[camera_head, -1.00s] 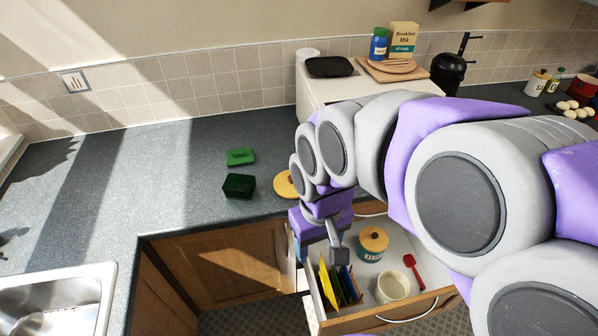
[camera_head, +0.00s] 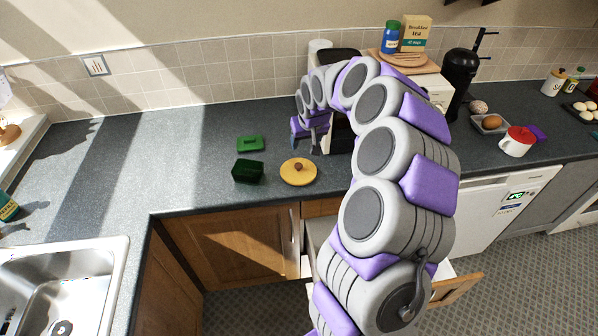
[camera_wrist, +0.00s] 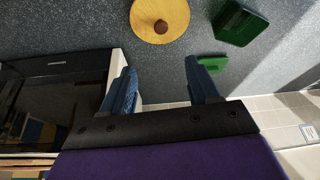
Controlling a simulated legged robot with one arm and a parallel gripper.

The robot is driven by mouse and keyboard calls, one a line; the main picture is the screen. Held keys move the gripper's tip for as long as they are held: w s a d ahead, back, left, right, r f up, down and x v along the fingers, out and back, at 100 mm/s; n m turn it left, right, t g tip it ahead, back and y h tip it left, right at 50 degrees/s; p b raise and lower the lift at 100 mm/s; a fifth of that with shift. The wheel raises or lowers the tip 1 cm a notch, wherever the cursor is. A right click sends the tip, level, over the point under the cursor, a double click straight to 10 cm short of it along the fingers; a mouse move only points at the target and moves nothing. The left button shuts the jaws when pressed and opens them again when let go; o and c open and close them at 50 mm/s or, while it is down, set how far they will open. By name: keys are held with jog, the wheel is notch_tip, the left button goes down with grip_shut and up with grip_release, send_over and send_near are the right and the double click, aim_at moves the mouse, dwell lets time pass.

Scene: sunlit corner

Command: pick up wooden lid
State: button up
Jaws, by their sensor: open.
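The wooden lid (camera_head: 298,173) is a round, light yellow-brown disc with a dark brown knob. It lies flat on the dark grey counter near its front edge. In the wrist view the lid (camera_wrist: 160,18) is at the top, beyond the fingertips. My gripper (camera_head: 307,151) is above the counter, behind the lid and apart from it. In the wrist view my gripper (camera_wrist: 160,75) shows two blue fingers spread wide with nothing between them.
A dark green box (camera_head: 248,171) stands just left of the lid, with a green sponge-like block (camera_head: 250,144) behind it. A microwave-like appliance (camera_wrist: 55,95) is close beside my gripper. The counter left of the green things is clear up to the sink (camera_head: 62,290).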

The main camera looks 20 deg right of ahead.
jog(key=b, duration=0.2)
send_over(299, 165)
jog(key=s, duration=0.2)
jog(key=f, duration=1)
jog(key=shift+a, duration=0.35)
jog(key=shift+b+x, duration=0.45)
jog(key=shift+x, duration=2.35)
jog(key=shift+s+d, duration=0.1)
jog(key=shift+s, duration=0.1)
grip_shut()
